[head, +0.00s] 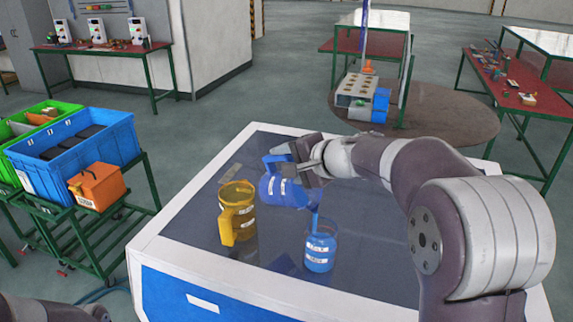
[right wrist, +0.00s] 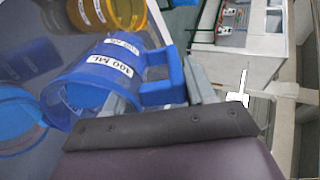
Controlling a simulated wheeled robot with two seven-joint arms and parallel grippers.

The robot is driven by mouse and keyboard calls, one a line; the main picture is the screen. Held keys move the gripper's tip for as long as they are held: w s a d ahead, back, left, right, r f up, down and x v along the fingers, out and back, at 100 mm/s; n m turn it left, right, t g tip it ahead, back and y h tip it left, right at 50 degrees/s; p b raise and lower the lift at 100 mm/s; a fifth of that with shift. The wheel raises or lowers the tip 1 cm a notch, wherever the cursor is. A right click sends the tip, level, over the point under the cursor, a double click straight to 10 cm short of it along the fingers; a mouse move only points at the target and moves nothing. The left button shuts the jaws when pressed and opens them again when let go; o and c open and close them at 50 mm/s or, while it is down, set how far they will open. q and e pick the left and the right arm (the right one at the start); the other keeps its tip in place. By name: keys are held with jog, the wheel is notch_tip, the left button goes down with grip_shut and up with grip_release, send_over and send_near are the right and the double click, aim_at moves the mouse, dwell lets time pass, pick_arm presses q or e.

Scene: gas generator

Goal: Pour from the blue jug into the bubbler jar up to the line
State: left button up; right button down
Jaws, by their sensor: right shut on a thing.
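The bubbler jar (head: 320,246) is clear, stands upright below the jug's mouth and has white label bands. Blue liquid fills much of it, and a blue streak runs from the jug's lip into it. The jar's fill line cannot be made out. Part of the jar shows in the right wrist view (right wrist: 16,118). My left gripper is out of view.
A yellow jug (head: 236,208) stands upright on the dark tabletop (head: 210,262), left of the blue jug. The tabletop's front left is clear.

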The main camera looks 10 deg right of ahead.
jog(key=shift+s+d+r+t+b, duration=0.2)
jog(key=shift+r+t+b, duration=0.1)
jog(key=shift+b, duration=0.95)
dwell(0.9)
jog(key=shift+r+p, duration=0.2)
jog(key=shift+p, duration=0.1)
jog(key=p, duration=0.3)
jog(key=shift+r+y, duration=0.2)
jog(key=shift+y, duration=0.1)
jog(key=shift+f, duration=0.3)
jog(key=shift+w+a+p, duration=0.15)
jog(key=shift+p, duration=0.8)
jog(key=shift+w+a+f+g+p, duration=0.15)
jog(key=shift+f+g+p, duration=0.25)
jog(key=shift+p, duration=0.5)
jog(key=shift+w+f, duration=0.1)
jog(key=shift+f, duration=0.1)
jog(key=shift+a, duration=0.1)
